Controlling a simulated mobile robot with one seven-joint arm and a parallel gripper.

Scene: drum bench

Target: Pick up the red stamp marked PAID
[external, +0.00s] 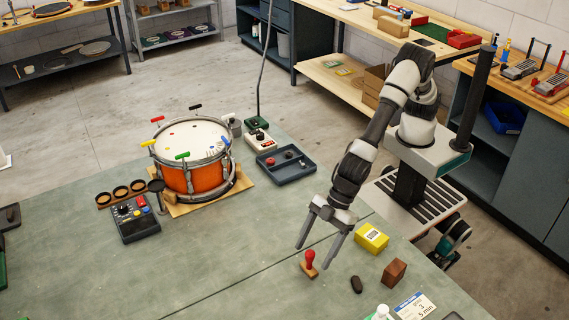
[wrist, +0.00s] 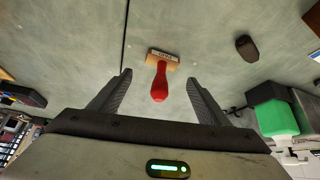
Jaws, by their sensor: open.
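The stamp with a red handle and a wooden base (external: 310,262) stands on the grey-green bench top. In the wrist view the red stamp (wrist: 160,82) shows between and just beyond the fingertips, with a pale label on its base; the lettering is too small to read surely. My gripper (external: 321,246) is open and empty, pointing down over the bench just beside the stamp, with its fingers spread. My gripper also shows in the wrist view (wrist: 158,82), with one finger on each side of the red handle. I cannot tell any contact.
A dark oval object (external: 356,284), a brown block (external: 394,272) and a yellow box (external: 371,238) sit right of the stamp. A white bottle (external: 380,313) and a card (external: 415,306) lie nearer the front. An orange drum (external: 190,178) stands left; bench between is clear.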

